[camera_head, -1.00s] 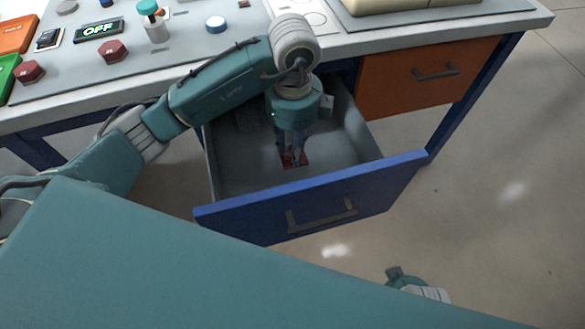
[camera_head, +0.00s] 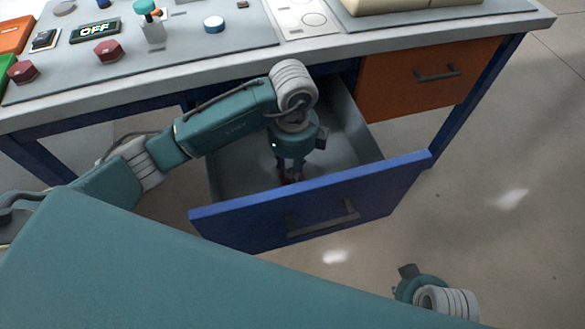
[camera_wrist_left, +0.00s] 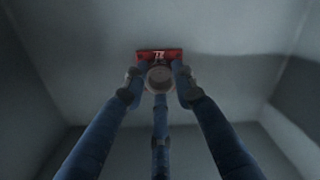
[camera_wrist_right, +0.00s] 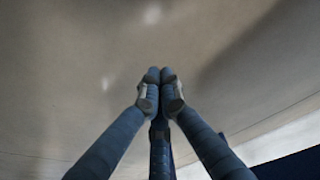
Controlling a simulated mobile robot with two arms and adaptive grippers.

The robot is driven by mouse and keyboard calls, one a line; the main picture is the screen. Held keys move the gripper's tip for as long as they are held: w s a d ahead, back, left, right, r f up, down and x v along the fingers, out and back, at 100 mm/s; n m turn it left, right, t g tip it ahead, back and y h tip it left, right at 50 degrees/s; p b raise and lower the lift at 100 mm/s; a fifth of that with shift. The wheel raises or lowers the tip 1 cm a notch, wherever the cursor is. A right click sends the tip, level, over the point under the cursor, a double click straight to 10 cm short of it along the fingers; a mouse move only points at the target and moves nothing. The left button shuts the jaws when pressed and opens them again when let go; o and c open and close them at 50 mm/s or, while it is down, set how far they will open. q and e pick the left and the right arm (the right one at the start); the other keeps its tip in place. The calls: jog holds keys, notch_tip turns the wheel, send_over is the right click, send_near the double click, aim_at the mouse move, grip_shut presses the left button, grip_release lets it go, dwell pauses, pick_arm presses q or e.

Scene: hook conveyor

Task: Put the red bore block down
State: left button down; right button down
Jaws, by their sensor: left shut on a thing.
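The red bore block (camera_wrist_left: 150,54) shows between the fingertips of my left gripper (camera_wrist_left: 158,76) in the left wrist view, with a round grey-brown part (camera_wrist_left: 160,80) at its near side. In the head view my left gripper (camera_head: 291,177) points down inside the open blue drawer (camera_head: 310,210), close behind its front panel. I cannot tell whether the block touches the drawer floor. My right gripper (camera_wrist_right: 160,90) has its fingertips together and empty, above bare floor.
The drawer around the block looks otherwise empty, with grey walls on its sides. A closed orange drawer (camera_head: 400,85) is to the right. The worktop (camera_head: 240,50) above carries red buttons, an OFF display (camera_head: 95,30) and a teal-topped part (camera_head: 146,8).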

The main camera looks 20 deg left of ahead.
pick_arm(q)
jog(key=c, duration=1.4)
grip_release()
pick_arm(e)
jog(key=shift+r, duration=0.15)
jog(key=shift+r, duration=0.1)
pick_arm(q)
notch_tip(320, 180, up, 12)
jog(key=p, duration=0.3)
pick_arm(e)
notch_tip(320, 180, down, 11)
jog(key=s, duration=0.2)
jog(key=shift+f+g, duration=0.2)
jog(key=shift+g, duration=0.1)
pick_arm(q)
jog(key=shift+r, duration=0.1)
